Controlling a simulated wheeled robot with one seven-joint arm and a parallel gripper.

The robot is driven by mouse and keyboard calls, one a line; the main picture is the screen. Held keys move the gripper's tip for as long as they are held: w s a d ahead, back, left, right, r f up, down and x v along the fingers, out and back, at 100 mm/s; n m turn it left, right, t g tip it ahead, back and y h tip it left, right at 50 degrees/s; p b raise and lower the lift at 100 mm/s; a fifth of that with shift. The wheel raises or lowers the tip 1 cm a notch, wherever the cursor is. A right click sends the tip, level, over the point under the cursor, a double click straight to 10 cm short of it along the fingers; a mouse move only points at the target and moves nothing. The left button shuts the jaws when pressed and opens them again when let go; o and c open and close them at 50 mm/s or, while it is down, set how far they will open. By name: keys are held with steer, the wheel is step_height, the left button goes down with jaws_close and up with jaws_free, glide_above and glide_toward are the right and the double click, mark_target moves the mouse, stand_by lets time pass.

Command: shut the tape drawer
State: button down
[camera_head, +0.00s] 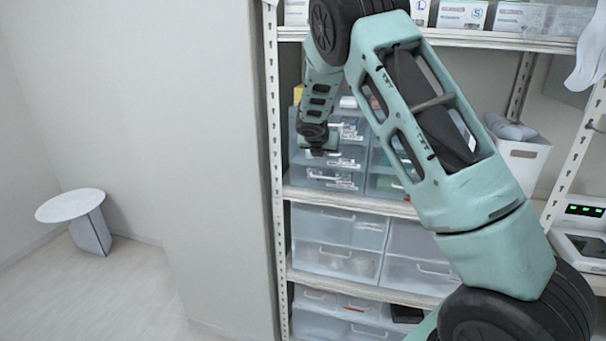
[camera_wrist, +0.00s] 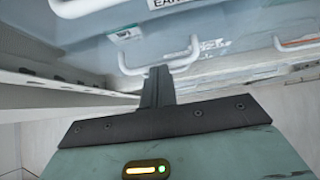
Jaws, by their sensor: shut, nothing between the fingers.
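Clear plastic drawers with white handles stand on the middle shelf in the head view, and the lowest drawer there (camera_head: 326,180) shows below my gripper. In the wrist view the shut fingers (camera_wrist: 158,78) point at a drawer front, close to a white handle (camera_wrist: 160,60). I cannot tell whether they touch it. My arm hides part of the drawers to the right.
A white shelf post (camera_head: 273,150) stands just left of the drawers, beside a grey wall. Larger clear drawers (camera_head: 338,228) sit on the shelf below. A white bin (camera_head: 522,160) stands to the right. A small round table (camera_head: 70,205) is far left, with open floor around it.

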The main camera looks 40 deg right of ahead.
steer(key=shift+w+d, duration=0.55)
steer(key=shift+d, duration=0.25)
steer(key=shift+p, duration=0.3)
